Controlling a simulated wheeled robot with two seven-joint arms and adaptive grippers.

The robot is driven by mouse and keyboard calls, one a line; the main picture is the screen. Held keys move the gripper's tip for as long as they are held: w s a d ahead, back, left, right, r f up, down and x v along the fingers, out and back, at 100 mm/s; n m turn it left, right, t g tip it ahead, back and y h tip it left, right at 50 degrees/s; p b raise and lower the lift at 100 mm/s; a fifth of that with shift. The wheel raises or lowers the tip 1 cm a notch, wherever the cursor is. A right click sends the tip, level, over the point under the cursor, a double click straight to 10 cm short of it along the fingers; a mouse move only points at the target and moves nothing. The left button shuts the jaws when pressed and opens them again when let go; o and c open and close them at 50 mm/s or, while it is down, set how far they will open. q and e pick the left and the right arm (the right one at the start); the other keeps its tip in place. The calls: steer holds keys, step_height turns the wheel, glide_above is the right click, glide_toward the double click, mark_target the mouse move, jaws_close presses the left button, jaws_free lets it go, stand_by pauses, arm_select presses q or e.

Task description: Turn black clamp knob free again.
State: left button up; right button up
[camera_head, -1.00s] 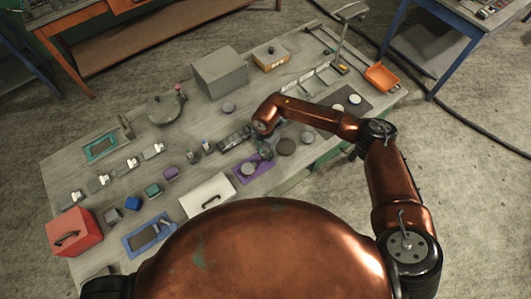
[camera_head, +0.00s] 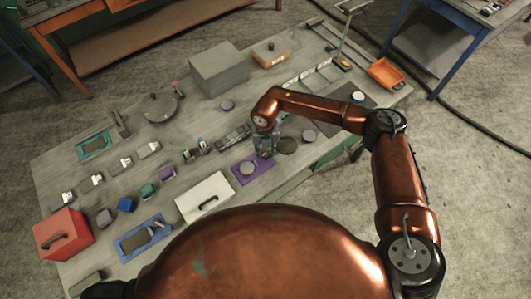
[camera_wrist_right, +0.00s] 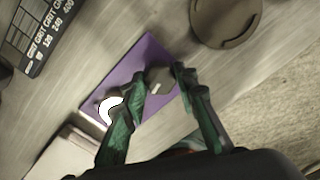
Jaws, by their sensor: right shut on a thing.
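My right gripper (camera_head: 265,145) hangs low over the bench at the upper edge of a purple mat (camera_head: 247,178). In the right wrist view its green fingers (camera_wrist_right: 158,84) reach over the same mat (camera_wrist_right: 135,68). They close around a small grey piece (camera_wrist_right: 159,76) with a pale mark. I cannot tell from its shape whether this is the black clamp knob. A round grey disc (camera_head: 247,169) lies on the mat; a bright round part (camera_wrist_right: 110,108) shows beside the left finger in the wrist view. My left gripper is not in view.
A dark round disc (camera_wrist_right: 225,18) lies right of the mat. A labelled grit rack (camera_wrist_right: 45,32) is at upper left. A white box (camera_head: 204,195) stands left of the mat. A grey block (camera_head: 219,68) and a post (camera_head: 343,28) stand farther back.

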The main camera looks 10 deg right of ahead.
mark_target(266, 153)
steer(key=n+b, duration=0.2)
steer(key=n, duration=0.1)
steer(key=shift+f+n, duration=0.15)
steer(key=shift+n, duration=0.25)
steer(key=n+b, duration=0.3)
steer(key=n, duration=0.1)
steer(key=shift+w+n, duration=0.1)
steer(key=shift+n, duration=0.2)
steer(key=n+b, duration=0.2)
steer(key=n, duration=0.1)
steer(key=shift+n+b, duration=1)
steer(key=shift+n, duration=0.7)
steer(key=shift+r, duration=0.2)
steer(key=o, duration=1.1)
steer(key=shift+o, duration=0.2)
step_height(266, 153, up, 12)
steer(key=shift+f, duration=0.1)
